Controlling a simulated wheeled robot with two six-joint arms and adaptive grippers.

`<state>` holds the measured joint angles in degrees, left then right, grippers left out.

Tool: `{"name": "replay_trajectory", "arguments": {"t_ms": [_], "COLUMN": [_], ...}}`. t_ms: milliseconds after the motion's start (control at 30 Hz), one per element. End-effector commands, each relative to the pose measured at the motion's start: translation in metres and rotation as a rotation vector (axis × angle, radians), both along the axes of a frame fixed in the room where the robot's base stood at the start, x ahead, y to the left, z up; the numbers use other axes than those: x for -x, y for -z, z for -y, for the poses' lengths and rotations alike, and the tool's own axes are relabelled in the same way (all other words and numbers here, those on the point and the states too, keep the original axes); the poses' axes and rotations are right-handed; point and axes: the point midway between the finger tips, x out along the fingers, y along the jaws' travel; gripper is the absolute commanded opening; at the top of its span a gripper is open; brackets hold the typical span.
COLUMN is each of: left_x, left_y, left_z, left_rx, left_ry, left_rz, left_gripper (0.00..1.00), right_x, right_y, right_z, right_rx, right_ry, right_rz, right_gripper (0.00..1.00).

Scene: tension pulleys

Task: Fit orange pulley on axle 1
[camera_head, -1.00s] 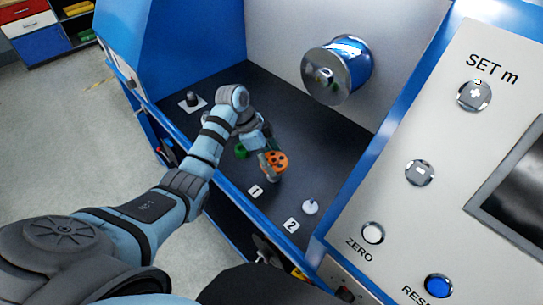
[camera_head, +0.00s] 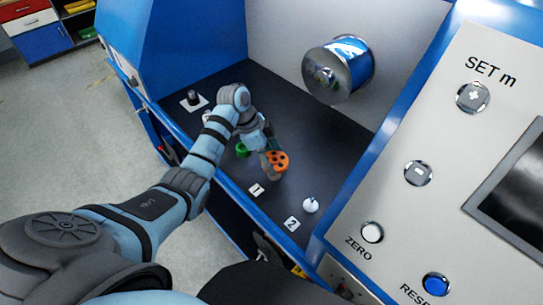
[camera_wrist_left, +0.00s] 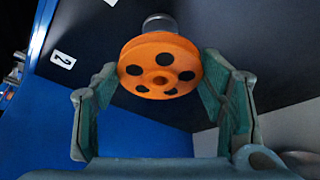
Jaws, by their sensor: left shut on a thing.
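The orange pulley (camera_head: 279,163) has several dark holes and sits above the dark bench near label 1 (camera_head: 257,189). My left gripper (camera_head: 268,147) is shut on its rim. In the left wrist view the pulley (camera_wrist_left: 160,66) lies between the two fingers of my gripper (camera_wrist_left: 162,72), its holed face towards the camera. A silvery post (camera_wrist_left: 159,22), apparently axle 1, shows just behind the pulley. I cannot tell whether the pulley is around the post or only in front of it. My right gripper is not in view.
A pale axle (camera_head: 310,205) stands by label 2 (camera_head: 292,223). A green part (camera_head: 242,150) is beside my gripper. A dark post on a white plate (camera_head: 193,99) is at the back left. A shiny drum (camera_head: 338,70) juts from the wall.

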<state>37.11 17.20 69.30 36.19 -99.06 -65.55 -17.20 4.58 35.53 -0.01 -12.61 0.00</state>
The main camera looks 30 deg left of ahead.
Motion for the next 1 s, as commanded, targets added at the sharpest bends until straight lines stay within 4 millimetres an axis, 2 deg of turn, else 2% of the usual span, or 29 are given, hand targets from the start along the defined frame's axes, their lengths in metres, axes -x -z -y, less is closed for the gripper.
{"name": "replay_trajectory", "arguments": {"t_ms": [167, 467, 1000], "left_x": [0.0, 0.0, 0.0], "left_y": [-0.002, 0.0, 0.017], "left_z": [0.0, 0.0, 0.0], "left_rx": [0.001, 0.001, 0.001], "left_ry": [0.0, 0.0, 0.0], "left_rz": [0.001, 0.001, 0.0], "left_gripper": [0.31, 0.31, 0.31], "right_x": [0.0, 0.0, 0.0], "right_y": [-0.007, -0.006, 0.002], "right_z": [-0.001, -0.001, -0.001], "right_rx": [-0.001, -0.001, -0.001], "right_ry": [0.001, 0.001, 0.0], "right_rz": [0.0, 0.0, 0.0], "right_gripper": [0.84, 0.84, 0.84]}}
